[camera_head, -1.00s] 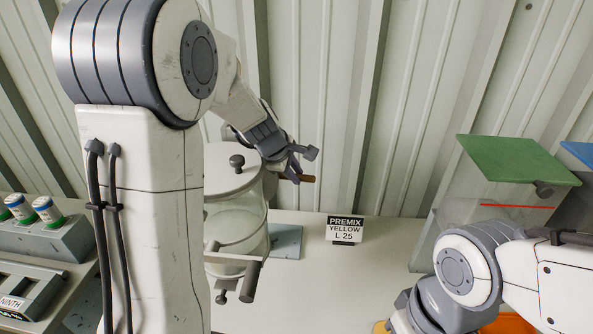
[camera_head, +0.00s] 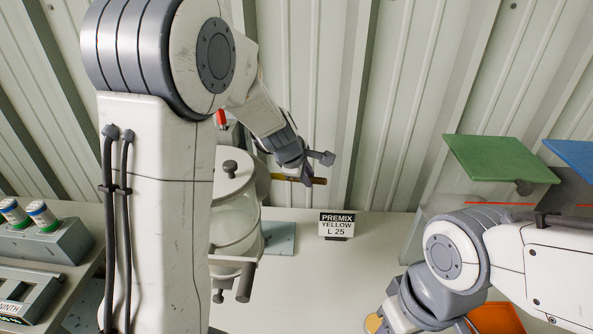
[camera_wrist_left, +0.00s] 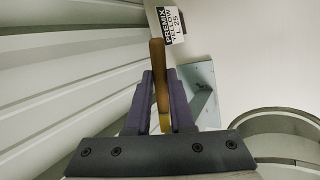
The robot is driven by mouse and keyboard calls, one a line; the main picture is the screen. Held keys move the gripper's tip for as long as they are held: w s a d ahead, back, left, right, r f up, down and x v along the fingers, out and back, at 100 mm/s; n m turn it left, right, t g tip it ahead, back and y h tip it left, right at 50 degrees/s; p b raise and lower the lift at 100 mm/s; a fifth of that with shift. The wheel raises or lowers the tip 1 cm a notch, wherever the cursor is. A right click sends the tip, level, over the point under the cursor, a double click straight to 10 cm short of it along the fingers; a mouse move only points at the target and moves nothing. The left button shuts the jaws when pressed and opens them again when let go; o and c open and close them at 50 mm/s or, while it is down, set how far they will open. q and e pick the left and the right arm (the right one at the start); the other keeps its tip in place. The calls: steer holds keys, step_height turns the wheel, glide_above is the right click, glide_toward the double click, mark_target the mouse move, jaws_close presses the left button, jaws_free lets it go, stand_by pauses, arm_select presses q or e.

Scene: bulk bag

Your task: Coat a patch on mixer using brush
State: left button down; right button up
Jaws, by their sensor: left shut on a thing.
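The mixer (camera_head: 235,225) is a pale drum with a knobbed lid, behind and right of my left arm's upright link in the head view. Part of its rim (camera_wrist_left: 285,118) shows at the right of the left wrist view. The bristles are hidden. My right gripper's fingers do not show.
A "PREMIX YELLOW L 25" sign (camera_head: 337,224) stands on the table (camera_head: 300,285). Green-lidded (camera_head: 500,158) and blue-lidded (camera_head: 578,156) bins stand at right. Capped bottles (camera_head: 40,214) sit in a rack at left. The table's middle is clear.

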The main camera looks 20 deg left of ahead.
mark_target(323, 179)
arm_select(q)
steer(key=shift+w+d, duration=0.1)
steer(key=shift+d, duration=0.3)
steer(key=shift+d, duration=0.1)
steer(key=shift+w+d+r+p, duration=0.1)
steer(key=shift+w+d+p, duration=0.1)
steer(key=shift+d+p, duration=0.3)
steer(key=shift+w+d+r+p, duration=0.1)
steer(key=shift+w+d+p, duration=0.05)
steer(key=shift+d+p, duration=0.35)
steer(key=shift+d, duration=0.25)
steer(key=shift+w+d+f, duration=0.1)
steer(key=shift+f, duration=0.05)
